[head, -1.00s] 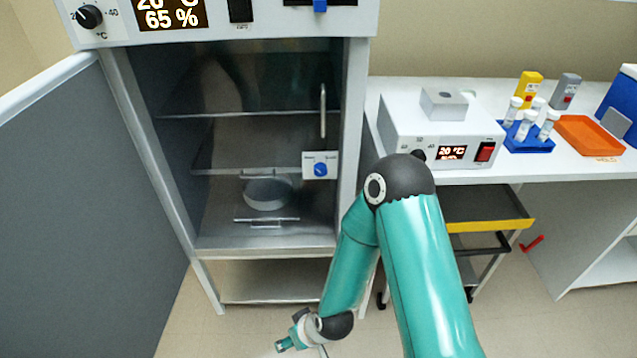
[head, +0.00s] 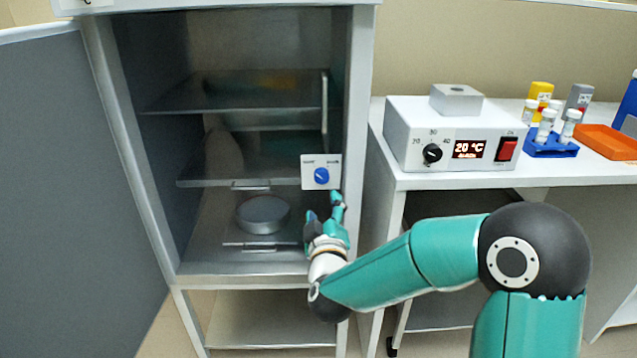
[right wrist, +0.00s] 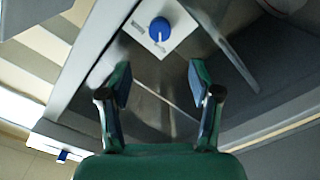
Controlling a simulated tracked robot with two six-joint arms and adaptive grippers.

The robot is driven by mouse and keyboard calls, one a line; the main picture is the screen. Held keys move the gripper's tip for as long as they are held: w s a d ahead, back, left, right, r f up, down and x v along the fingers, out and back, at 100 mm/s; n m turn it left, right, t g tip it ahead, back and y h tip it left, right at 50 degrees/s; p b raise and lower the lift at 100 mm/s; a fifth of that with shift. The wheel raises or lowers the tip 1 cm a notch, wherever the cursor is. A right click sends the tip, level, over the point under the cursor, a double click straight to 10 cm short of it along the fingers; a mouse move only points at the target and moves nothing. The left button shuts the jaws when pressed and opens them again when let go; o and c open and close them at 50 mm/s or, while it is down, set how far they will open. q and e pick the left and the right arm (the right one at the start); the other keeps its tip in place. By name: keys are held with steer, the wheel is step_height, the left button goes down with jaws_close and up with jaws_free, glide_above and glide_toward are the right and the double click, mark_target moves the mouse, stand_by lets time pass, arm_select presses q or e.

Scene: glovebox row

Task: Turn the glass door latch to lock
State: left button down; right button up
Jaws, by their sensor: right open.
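The latch is a blue knob (head: 321,176) on a white plate (head: 310,160) with small markings, on the glass inner door (head: 300,110) of the cabinet. In the right wrist view the blue knob (right wrist: 160,29) sits ahead of the fingertips, near the top. My right gripper (head: 324,205) is just below the plate in the head view. It is open and empty, with its two fingers apart in the right wrist view (right wrist: 160,80). It appears apart from the knob. My left gripper is not in view.
The grey outer door (head: 60,180) stands swung open at the left. A round metal dish (head: 263,213) lies inside the cabinet. At the right, a white heater box (head: 400,140), blue tube rack (head: 552,150) and orange tray (head: 605,142) stand on a bench.

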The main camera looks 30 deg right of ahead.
mark_target(321, 179)
steer(key=x, duration=1.3)
steer(key=shift+w, duration=0.15)
steer(key=c, duration=1)
steer(key=shift+a, duration=0.2)
steer(key=shift+c, duration=0.7)
steer(key=shift+d+f, duration=0.1)
